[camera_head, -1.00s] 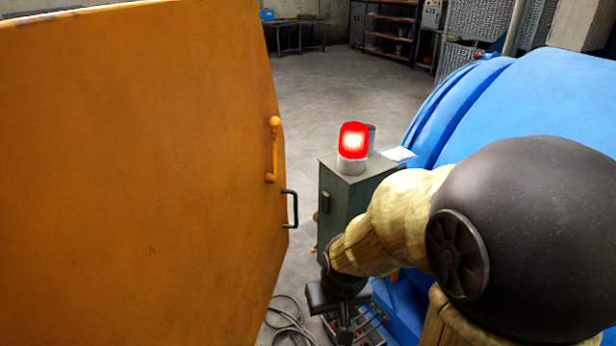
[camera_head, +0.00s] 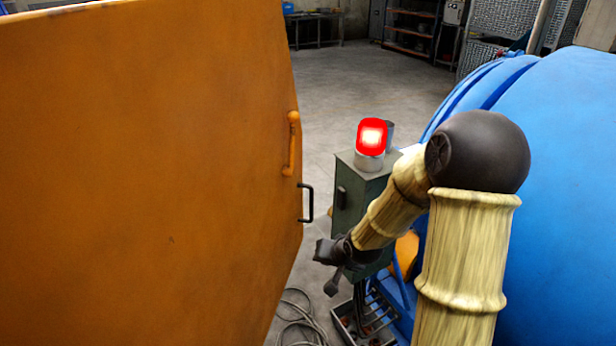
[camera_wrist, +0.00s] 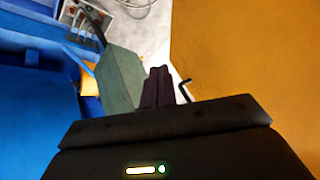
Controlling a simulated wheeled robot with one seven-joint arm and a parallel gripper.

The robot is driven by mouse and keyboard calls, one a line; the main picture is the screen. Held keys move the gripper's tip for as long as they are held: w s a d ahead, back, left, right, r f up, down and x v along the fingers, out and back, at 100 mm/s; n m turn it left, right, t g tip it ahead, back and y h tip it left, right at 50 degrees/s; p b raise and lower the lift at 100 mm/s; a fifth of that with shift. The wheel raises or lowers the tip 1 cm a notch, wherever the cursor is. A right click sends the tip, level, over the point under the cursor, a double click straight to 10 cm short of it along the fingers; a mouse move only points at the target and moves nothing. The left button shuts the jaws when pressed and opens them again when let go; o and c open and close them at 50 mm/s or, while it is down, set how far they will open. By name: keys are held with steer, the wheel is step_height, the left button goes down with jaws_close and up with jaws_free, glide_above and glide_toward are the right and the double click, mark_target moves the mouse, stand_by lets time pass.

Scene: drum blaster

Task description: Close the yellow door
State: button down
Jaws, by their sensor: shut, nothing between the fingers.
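The yellow door (camera_head: 150,170) stands open and fills the left of the head view. Its black handle (camera_head: 307,203) is on the right edge, below an orange handle (camera_head: 292,143). In the wrist view the door (camera_wrist: 245,55) takes up the right side, and the black handle (camera_wrist: 184,90) shows just right of the fingers. My gripper (camera_head: 331,287) is to the right of the door's edge and lower than the black handle. In the wrist view its fingers (camera_wrist: 158,72) are together, with nothing between them. No contact with the door shows.
A green box (camera_head: 352,190) with a lit red lamp (camera_head: 371,137) stands behind my gripper. The blue drum machine (camera_head: 570,150) fills the right. Cables (camera_head: 300,318) lie on the floor below. Open concrete floor lies behind the door.

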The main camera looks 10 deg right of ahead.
steer(key=w+r+m+t+y, duration=0.1)
steer(key=w+m+t+y, duration=0.25)
steer(key=w, duration=0.45)
steer(key=w+d+r+m+t, duration=0.5)
steer(key=d+r+m+t, duration=0.1)
steer(key=r+t, duration=0.1)
steer(key=shift+d+r+m+y, duration=0.3)
steer(key=shift+r+m+y, duration=0.05)
steer(key=shift+r, duration=0.15)
steer(key=shift+w, duration=0.15)
steer(key=p, duration=0.3)
glide_toward(301, 170)
steer(key=w+d, duration=0.2)
steer(key=w, duration=0.2)
steer(key=w+a, duration=0.1)
steer(key=a, duration=0.1)
steer(key=w+a+p, duration=0.1)
steer(key=shift+a, duration=0.35)
steer(key=shift+w+a, duration=0.15)
